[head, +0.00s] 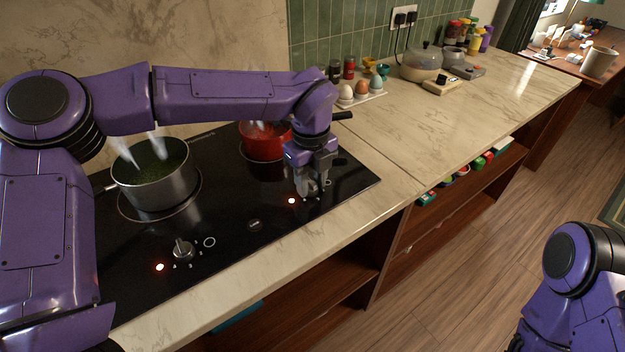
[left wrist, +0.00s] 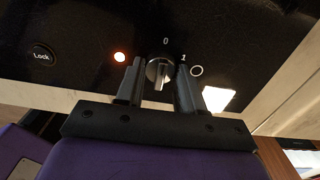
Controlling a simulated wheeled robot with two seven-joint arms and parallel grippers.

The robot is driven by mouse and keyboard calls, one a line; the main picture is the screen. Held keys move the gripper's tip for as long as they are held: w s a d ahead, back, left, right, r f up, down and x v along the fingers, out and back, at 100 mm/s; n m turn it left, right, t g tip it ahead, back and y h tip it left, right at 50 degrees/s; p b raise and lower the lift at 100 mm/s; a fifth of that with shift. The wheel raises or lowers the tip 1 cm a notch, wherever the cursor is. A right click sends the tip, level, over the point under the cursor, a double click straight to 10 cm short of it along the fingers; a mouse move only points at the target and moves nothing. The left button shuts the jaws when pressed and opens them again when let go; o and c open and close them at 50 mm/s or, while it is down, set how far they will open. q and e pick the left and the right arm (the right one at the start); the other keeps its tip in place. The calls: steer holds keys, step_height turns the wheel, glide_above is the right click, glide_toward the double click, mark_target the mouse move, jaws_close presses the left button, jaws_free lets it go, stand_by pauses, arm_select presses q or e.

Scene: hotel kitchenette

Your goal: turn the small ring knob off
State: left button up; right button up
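A small dark knob (left wrist: 158,72) with a raised grip bar sits on the black cooktop, with 0 and 1 marks and a ring symbol (left wrist: 196,71) beside it. A red-orange light (left wrist: 119,57) glows next to it; it also shows in the head view (head: 291,201). My left gripper (head: 314,192) reaches down over this knob and hides it in the head view. In the left wrist view the gripper's fingers (left wrist: 158,88) are open, one on each side of the knob, with gaps visible. My right gripper is out of view.
A second knob (head: 183,250) with its own ring symbol and lit light (head: 160,267) is nearer the front left. A steaming steel pot (head: 152,190) and a red pot (head: 262,148) stand on the cooktop. The counter (head: 420,135) to the right is mostly clear.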

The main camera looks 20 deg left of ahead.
mark_target(310, 181)
arm_select(q)
steer(key=o, duration=0.4)
steer(key=shift+a, duration=0.1)
steer(key=shift+w+a+f, duration=0.1)
steer(key=shift+r, duration=0.25)
step_height(310, 181, up, 10)
steer(key=shift+b, duration=0.45)
